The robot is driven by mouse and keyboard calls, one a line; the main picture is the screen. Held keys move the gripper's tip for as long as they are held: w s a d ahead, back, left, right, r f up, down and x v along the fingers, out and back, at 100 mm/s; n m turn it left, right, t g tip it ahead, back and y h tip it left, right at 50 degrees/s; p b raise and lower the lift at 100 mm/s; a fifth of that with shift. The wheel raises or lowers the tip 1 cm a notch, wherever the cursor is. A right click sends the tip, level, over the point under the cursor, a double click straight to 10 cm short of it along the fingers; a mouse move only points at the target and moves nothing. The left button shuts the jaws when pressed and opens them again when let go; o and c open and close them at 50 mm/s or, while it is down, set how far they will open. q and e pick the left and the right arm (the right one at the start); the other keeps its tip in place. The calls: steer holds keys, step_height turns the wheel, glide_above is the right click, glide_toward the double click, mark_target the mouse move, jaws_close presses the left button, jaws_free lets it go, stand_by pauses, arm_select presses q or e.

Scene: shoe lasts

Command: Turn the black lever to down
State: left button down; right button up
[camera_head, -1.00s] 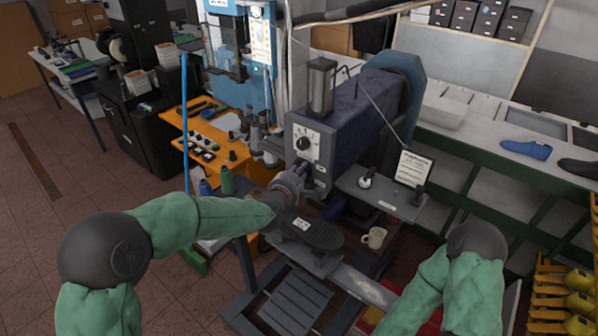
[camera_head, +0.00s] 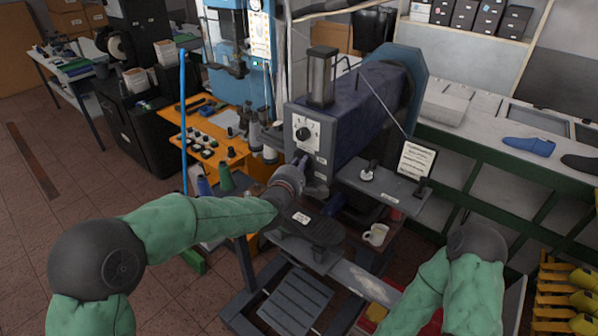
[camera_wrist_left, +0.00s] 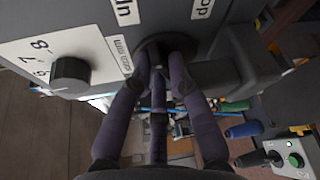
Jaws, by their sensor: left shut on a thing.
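The black lever (camera_wrist_left: 158,48) sits on the grey machine front between labels, one reading "up" and one partly cut off starting "do". In the left wrist view it is a dark round mount with its handle mostly hidden between my fingers.
A numbered black dial (camera_wrist_left: 70,76) is beside the lever. A black sole-shaped plate (camera_head: 315,228) is below my left wrist. An orange bench (camera_head: 212,140) is at the left.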

arm_select(q)
steer(key=shift+d+f+m+t+b, duration=0.1)
steer(key=shift+f+m+t+b, duration=0.25)
steer(key=shift+m+b, duration=1)
steer(key=shift+r+n+b, duration=0.1)
steer(key=shift+n+b, duration=0.2)
steer(key=shift+n, duration=0.05)
steer(key=c, duration=1.4)
jaws_free()
steer(key=shift+c, duration=0.2)
steer(key=v, duration=1.2)
